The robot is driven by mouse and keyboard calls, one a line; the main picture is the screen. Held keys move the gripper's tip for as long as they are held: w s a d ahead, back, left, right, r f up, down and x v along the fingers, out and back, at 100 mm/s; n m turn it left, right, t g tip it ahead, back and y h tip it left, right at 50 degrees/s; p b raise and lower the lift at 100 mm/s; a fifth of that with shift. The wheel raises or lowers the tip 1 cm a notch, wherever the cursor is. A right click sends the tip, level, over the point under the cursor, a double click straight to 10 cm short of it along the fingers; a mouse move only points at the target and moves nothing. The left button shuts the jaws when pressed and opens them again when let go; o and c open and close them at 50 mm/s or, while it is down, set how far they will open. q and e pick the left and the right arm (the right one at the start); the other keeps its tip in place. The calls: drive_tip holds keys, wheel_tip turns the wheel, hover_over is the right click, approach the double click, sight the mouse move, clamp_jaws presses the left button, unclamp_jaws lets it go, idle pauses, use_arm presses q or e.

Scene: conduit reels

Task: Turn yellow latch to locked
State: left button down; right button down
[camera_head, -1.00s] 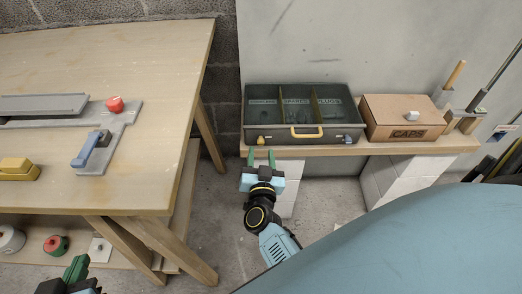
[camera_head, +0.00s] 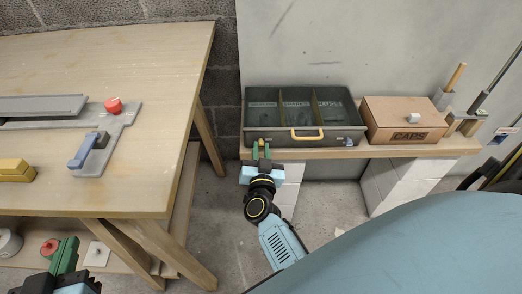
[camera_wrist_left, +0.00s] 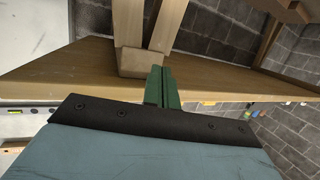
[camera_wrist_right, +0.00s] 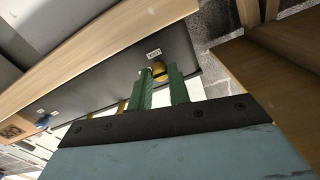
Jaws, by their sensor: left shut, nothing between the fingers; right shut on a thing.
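The dark grey case (camera_head: 258,141) stands open on the shelf by the wall, with three compartments and a yellow handle (camera_head: 307,134) at its front. The yellow latch (camera_wrist_right: 160,72) is on the case's front face, near the left end in the head view, where my fingers mostly cover it. My right gripper (camera_head: 261,150) is shut on the yellow latch; its green fingers (camera_wrist_right: 162,88) lie on both sides of it in the right wrist view. My left gripper (camera_head: 66,256) is shut and empty, low beside the workbench; its fingers (camera_wrist_left: 162,86) touch each other.
A blue latch (camera_head: 349,141) is at the case's right front. A cardboard CAPS box (camera_head: 400,112) stands right of the case. The wooden workbench (camera_head: 150,110) at left carries a grey fixture with a blue lever (camera_head: 84,152) and red knob (camera_head: 113,105). Bare floor lies between.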

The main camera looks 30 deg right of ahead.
drive_tip(key=shift+m, duration=0.4)
drive_tip(key=m+p, duration=0.1)
drive_tip(key=m, duration=0.2)
drive_tip(key=shift+m+p, duration=0.3)
drive_tip(key=shift+m, duration=1.9)
use_arm(q)
drive_tip(key=s+a+f+g+y, duration=0.25)
drive_tip(key=s+f+g, duration=0.2)
drive_tip(key=f, duration=0.25)
use_arm(e)
drive_tip(key=m, duration=0.2)
drive_tip(key=shift+m, duration=0.4)
drive_tip(key=m, duration=0.2)
drive_tip(key=shift+f+m, duration=0.1)
drive_tip(key=shift+m, duration=0.2)
use_arm(q)
drive_tip(key=shift+w+d+r+t+h+b, duration=0.15)
drive_tip(key=shift+w+d+r+t+h, duration=0.15)
drive_tip(key=shift+w+r, duration=0.3)
drive_tip(key=shift+w+d+r+t+h+b, duration=0.1)
drive_tip(key=shift+w+d+r+t+h, duration=0.15)
drive_tip(key=shift+w+r+t, duration=0.35)
drive_tip(key=shift+w+d+r+t+h+b, duration=0.2)
drive_tip(key=shift+w+r+h, duration=0.15)
drive_tip(key=shift+r, duration=0.4)
use_arm(e)
drive_tip(key=shift+m, duration=2.3)
